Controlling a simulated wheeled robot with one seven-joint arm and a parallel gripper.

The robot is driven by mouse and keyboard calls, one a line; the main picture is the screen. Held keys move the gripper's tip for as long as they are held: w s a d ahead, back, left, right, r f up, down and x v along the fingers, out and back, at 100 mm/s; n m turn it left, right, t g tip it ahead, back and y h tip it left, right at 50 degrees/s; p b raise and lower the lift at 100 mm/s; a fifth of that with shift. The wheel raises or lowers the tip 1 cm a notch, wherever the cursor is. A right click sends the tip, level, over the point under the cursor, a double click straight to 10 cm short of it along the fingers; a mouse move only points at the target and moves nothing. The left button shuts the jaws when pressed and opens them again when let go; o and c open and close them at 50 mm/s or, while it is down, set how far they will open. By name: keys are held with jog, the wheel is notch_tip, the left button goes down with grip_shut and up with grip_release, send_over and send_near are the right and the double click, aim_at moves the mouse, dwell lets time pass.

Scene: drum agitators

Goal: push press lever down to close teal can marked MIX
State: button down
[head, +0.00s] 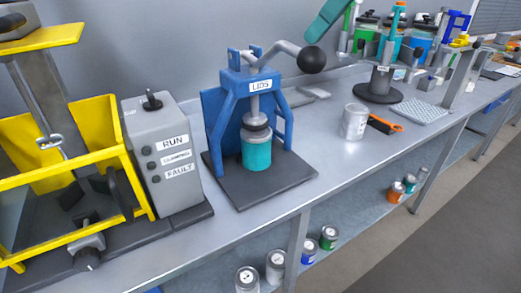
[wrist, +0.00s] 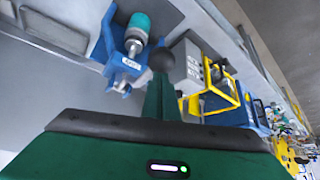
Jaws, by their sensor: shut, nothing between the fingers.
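The blue press (head: 229,90) labelled LIDS stands on a dark base plate. Its grey lever (head: 283,46) reaches out to the right and ends in a black ball knob (head: 312,60). The teal can (head: 257,154) stands upright under the dark press head (head: 256,131); no MIX mark is readable. In the wrist view the can (wrist: 139,24) and press (wrist: 125,52) appear inverted. My green gripper (head: 307,36) is shut and empty, its tip just above the knob. In the wrist view its fingers (wrist: 161,98) overlap the knob (wrist: 163,57); contact cannot be told.
A grey control box (head: 165,150) and a yellow-framed machine (head: 75,150) stand left of the press. Several cans stand on the lower shelf.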

jog(key=shift+w+a+r, duration=0.15)
jog(key=shift+w+r, duration=0.05)
jog(key=shift+r, duration=0.95)
jog(key=shift+w+a+r, duration=0.1)
jog(key=shift+w+r, duration=0.05)
jog(key=shift+r, duration=1.1)
jog(key=shift+w+a+r, duration=0.15)
jog(key=shift+w+r, duration=0.05)
jog(key=shift+r, duration=0.4)
jog(key=shift+w+a+r, duration=0.15)
jog(key=shift+w+r, duration=0.1)
jog(key=shift+r, duration=0.4)
jog(key=shift+w+a+r, duration=0.15)
jog(key=shift+w+r, duration=0.05)
jog(key=shift+r, duration=0.4)
notch_tip(320, 180, up, 7)
